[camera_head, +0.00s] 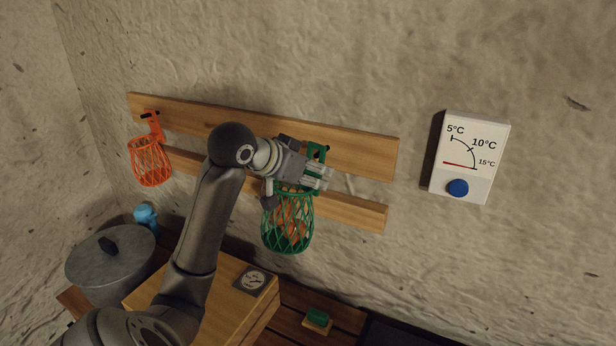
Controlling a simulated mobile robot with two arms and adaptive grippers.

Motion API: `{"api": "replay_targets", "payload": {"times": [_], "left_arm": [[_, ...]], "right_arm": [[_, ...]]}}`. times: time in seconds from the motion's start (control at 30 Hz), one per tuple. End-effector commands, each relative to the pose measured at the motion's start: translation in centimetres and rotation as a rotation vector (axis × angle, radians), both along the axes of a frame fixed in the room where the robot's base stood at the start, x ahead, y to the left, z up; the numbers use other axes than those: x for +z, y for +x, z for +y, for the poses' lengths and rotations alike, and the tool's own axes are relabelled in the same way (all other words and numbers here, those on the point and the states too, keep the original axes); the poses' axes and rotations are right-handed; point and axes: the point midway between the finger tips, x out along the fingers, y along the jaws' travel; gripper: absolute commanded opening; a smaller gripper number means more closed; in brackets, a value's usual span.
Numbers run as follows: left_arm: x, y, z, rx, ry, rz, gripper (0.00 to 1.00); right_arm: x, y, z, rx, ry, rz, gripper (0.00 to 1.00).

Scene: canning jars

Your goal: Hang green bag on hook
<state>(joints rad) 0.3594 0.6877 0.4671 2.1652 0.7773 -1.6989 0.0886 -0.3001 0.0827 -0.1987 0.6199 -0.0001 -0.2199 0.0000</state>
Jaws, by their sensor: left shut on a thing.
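The green mesh bag (288,222) hangs upright in front of the lower wooden rail, with something orange showing through its mesh. My left gripper (318,176) is shut on the green bag at its upper strap, in front of the upper wooden rail (366,150). A dark hook tip (326,148) shows at the top of the green strap. I cannot tell whether the strap's hole is around the hook, as the gripper hides part of it. My right gripper is not in view.
An orange mesh bag (151,163) hangs on another hook at the rail's left. A temperature dial box (468,160) is on the wall at right. A lidded grey pot (108,262) and a wooden box (262,304) stand below.

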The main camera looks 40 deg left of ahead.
Motion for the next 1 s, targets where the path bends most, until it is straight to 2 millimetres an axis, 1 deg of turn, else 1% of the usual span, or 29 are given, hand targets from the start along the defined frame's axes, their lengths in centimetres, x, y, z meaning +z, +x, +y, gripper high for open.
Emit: {"api": "replay_targets", "payload": {"times": [0.2,0.43,0.63,1.0], "left_arm": [[0.0,1.3,0.4,0.001,-0.001,-0.003,0.01],[-0.6,2.2,0.7,0.000,0.000,-0.001,0.01],[-0.9,2.6,0.8,0.001,0.001,0.000,0.01],[-1.0,2.6,0.8,0.001,0.001,-0.002,0.01]], "right_arm": [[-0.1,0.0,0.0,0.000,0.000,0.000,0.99],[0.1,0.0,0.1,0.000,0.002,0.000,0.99],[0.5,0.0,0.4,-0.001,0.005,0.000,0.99],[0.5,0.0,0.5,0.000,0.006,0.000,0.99]]}}
